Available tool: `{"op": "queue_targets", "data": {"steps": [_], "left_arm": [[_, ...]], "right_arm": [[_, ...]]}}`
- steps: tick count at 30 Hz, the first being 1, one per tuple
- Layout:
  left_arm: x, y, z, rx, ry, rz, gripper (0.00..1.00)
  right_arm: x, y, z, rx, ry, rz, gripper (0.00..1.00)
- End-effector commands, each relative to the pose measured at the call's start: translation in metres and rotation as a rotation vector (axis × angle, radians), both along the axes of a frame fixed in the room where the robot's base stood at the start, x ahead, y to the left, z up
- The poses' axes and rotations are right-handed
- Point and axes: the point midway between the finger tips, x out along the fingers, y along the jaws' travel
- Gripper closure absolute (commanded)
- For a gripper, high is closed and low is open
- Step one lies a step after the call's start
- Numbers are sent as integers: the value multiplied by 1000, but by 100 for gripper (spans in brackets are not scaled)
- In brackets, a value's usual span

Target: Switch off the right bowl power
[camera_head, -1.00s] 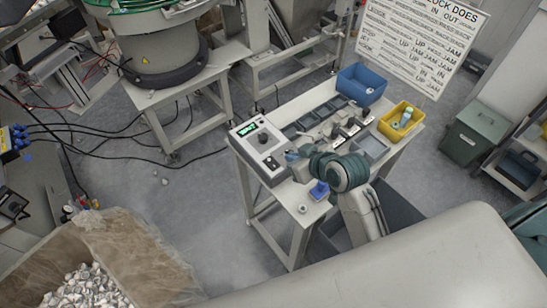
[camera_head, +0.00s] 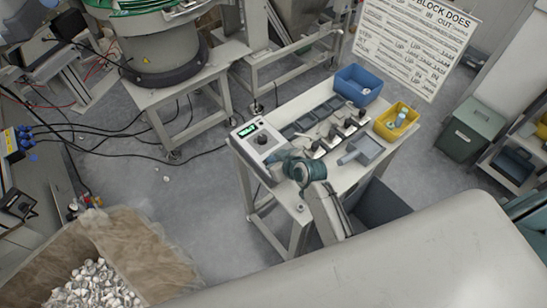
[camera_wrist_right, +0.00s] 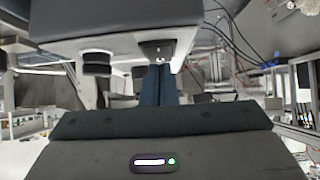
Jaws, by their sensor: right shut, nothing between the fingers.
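The control box (camera_head: 249,130) with a green lit display and a dark knob (camera_head: 262,140) sits at the left end of the table. My right gripper (camera_head: 272,160) is at the near lower part of this box, and my wrist covers that part of the panel. In the right wrist view, the shut, empty fingers (camera_wrist_right: 157,85) point at a small black switch (camera_wrist_right: 158,48) on a grey box face (camera_wrist_right: 90,25). A dark round knob (camera_wrist_right: 97,62) is left of it. I cannot tell if the fingertips touch the switch. My left gripper is not in view.
The table (camera_head: 290,105) also holds dark trays, several small fixtures, a blue bin (camera_head: 359,84) and a yellow bin (camera_head: 397,121). A large bowl feeder (camera_head: 160,60) stands at upper left. A carton (camera_head: 150,255) with pale parts is at lower left.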

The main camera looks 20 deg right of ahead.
Motion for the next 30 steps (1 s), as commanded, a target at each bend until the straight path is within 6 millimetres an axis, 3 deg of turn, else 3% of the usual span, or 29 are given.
{"op": "queue_targets", "data": {"steps": [30], "left_arm": [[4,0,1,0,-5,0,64]], "right_arm": [[18,4,1,1,0,0,100]]}}
